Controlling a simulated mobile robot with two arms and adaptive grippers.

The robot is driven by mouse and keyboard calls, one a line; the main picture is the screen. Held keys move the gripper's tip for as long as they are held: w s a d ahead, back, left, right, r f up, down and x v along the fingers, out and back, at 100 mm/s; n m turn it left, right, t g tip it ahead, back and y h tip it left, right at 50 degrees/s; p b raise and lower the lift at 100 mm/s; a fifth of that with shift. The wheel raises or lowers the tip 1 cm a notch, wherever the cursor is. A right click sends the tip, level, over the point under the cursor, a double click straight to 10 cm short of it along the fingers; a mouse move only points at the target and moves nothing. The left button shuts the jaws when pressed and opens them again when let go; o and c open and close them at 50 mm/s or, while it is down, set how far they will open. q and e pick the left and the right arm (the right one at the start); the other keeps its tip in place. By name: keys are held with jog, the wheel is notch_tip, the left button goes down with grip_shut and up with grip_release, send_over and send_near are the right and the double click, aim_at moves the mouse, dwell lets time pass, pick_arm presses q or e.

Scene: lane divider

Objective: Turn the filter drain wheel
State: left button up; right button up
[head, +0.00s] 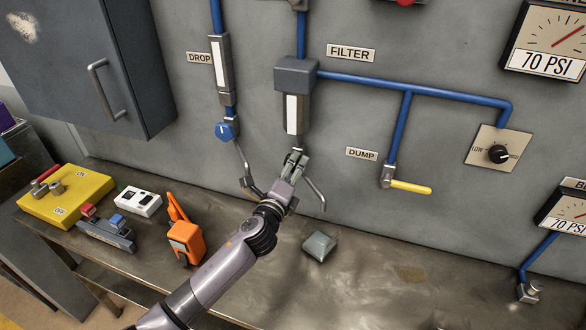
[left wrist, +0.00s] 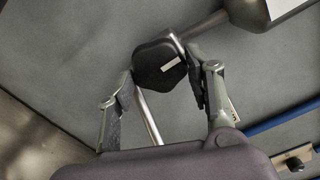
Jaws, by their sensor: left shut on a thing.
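In the left wrist view a dark, faceted drain wheel (left wrist: 158,66) with a white mark sits between the two fingertips of my left gripper (left wrist: 163,80). The fingers are shut on the wheel from both sides. In the head view the gripper hides most or all of the wheel. A thin bent metal tube (head: 313,190) hangs just below the gripper. My right gripper is not in view.
The DROP line has a blue knob (head: 227,130) to the left. A yellow-handled DUMP valve (head: 410,187) is to the right. On the bench are a grey block (head: 319,246), an orange tool (head: 186,240) and a yellow box (head: 68,197). A grey cabinet (head: 85,65) stands upper left.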

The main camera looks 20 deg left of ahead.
pick_arm(q)
jog(key=shift+f, duration=0.1)
dwell(0.4)
jog(key=o, duration=1.1)
jog(key=shift+s, duration=0.1)
jog(key=s, duration=1.1)
jog(key=shift+s+a, duration=0.2)
jog(key=shift+s, duration=0.2)
